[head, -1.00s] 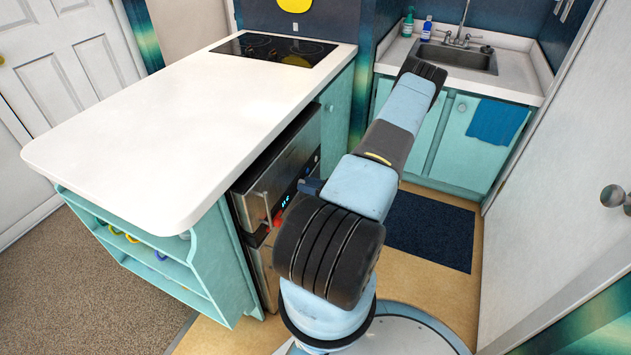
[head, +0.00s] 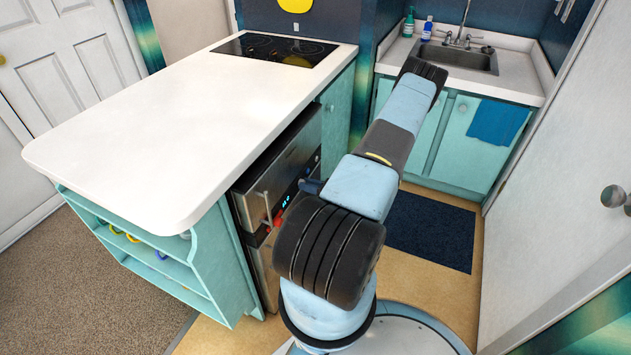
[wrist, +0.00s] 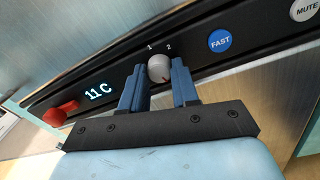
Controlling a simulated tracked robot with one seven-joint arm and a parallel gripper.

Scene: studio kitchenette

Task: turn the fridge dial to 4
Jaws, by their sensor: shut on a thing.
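The fridge (head: 283,158) is a steel unit under the counter, with a dark control panel and a lit display (head: 285,200). In the wrist view the small pale round dial (wrist: 158,67) sits on that panel, with the marks 1 and 2 above it. A small reddish mark shows on its lower edge; other numbers are hidden or not visible. My gripper (wrist: 158,82) has its two blue fingers on either side of the dial, shut on it. The wrist view's display (wrist: 98,89) reads 11 C.
The white countertop (head: 190,120) overhangs the fridge. Floor is clear near the dark mat (head: 430,230).

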